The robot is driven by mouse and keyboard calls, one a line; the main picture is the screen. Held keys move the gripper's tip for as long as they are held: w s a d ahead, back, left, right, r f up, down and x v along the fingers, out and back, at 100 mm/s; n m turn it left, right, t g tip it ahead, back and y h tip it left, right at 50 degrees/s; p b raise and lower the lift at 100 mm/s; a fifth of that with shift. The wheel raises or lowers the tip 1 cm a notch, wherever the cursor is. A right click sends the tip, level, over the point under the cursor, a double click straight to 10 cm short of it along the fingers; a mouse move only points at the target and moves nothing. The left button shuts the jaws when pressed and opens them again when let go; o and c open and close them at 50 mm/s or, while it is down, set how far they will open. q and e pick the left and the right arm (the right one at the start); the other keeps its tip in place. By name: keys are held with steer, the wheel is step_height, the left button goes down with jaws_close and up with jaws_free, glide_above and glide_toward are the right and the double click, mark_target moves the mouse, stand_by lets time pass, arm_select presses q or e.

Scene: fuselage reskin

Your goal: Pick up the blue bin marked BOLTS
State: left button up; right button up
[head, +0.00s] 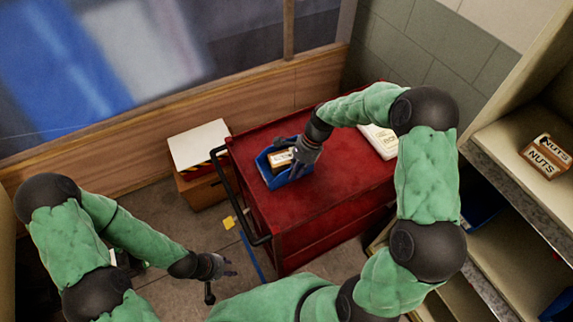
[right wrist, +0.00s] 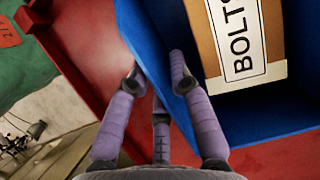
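The blue bin (head: 266,174) rests on the red cart top, with a brown box (head: 280,158) inside it. The right wrist view shows the box's white label reading BOLTS (right wrist: 240,45) and the bin's blue wall (right wrist: 150,35). My right gripper (head: 300,150) is at the bin's right side. In the right wrist view its fingers (right wrist: 157,68) straddle the bin wall, one outside and one on the inner side. Whether they press on the wall is unclear. My left gripper (head: 228,268) is low at the left of the cart, fingers apart and empty.
The red cart (head: 335,195) has a black handle (head: 248,205) on its left. A white booklet (head: 381,140) lies at its back right. A box with a white top (head: 199,145) stands left. Shelves at right hold a NUTS box (head: 545,157). The cart top's front is clear.

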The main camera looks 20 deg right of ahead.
steer(key=x, duration=0.3)
steer(key=shift+r, duration=0.1)
jaws_close()
steer(key=shift+r, duration=0.1)
